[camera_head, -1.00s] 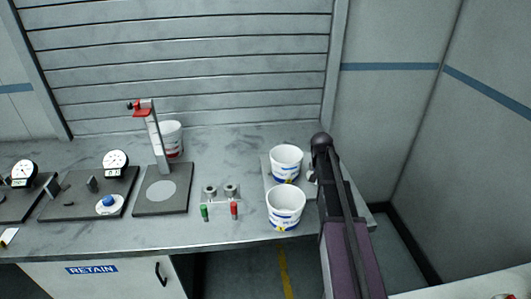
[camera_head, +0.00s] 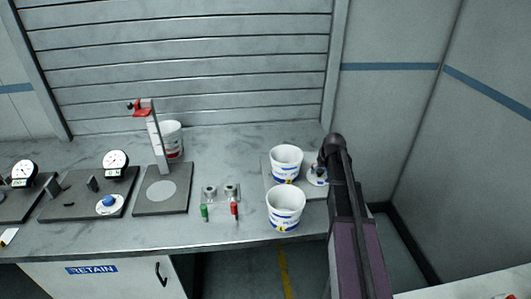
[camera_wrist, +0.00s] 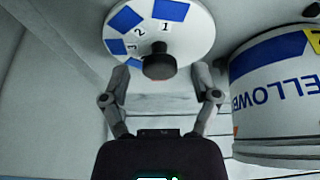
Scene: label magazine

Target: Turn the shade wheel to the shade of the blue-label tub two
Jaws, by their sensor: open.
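The shade wheel (camera_head: 317,178) is a white disc at the right end of the bench, partly hidden by my arm. In the wrist view the wheel (camera_wrist: 190,42) shows blue patches, the numbers 1, 2 and 3, and a dark centre knob (camera_wrist: 159,63). My gripper (camera_wrist: 163,72) is open, its fingers on either side of the knob with gaps. Two white blue-label tubs stand left of the wheel: a rear one (camera_head: 286,160) and a front one (camera_head: 285,205). I cannot tell which is tub two. One tub (camera_wrist: 270,90) shows close by in the wrist view, its lettering upside down.
Small green (camera_head: 204,212) and red (camera_head: 234,209) items lie left of the front tub. A red-topped stand (camera_head: 157,140), a red-label tub (camera_head: 172,138) and dial gauges (camera_head: 116,162) are farther left. The bench middle behind the small items is clear.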

